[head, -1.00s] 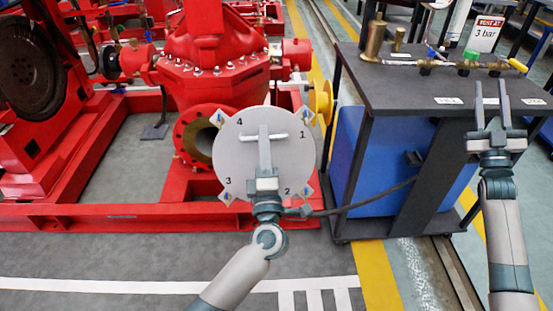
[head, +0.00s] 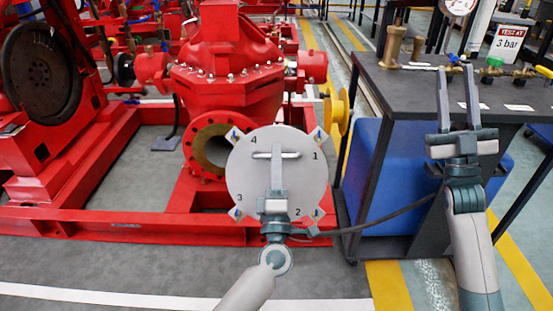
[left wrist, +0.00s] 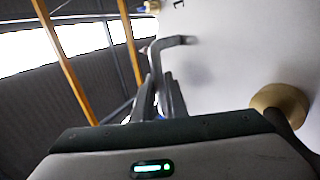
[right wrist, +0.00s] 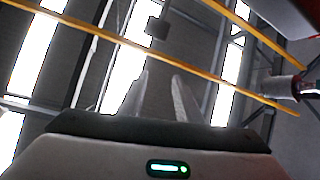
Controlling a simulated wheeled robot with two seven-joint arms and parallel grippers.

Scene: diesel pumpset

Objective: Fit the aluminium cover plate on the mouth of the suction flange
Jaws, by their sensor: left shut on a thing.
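The aluminium cover plate (head: 246,182) is a pale round disc with corner lugs, marked 1 to 4, and a bar handle (head: 288,155) on its face. My left gripper (head: 277,178) is shut on the handle and holds the plate upright. The red suction flange (head: 194,140) on the pump is behind and up-left of the plate, which hides its lower right part. The plate's centre is right of and below the flange mouth. In the left wrist view, the fingers (left wrist: 160,90) meet the handle (left wrist: 175,42) on the plate (left wrist: 225,60). My right gripper (head: 456,72) is open and empty, pointing up.
A dark bench (head: 410,98) with brass fittings and a "3 bar" sign (head: 508,42) stands at the right, a blue tank under it. A red base frame (head: 100,225) runs below the pump. A yellow flange (head: 341,112) is right of the pump.

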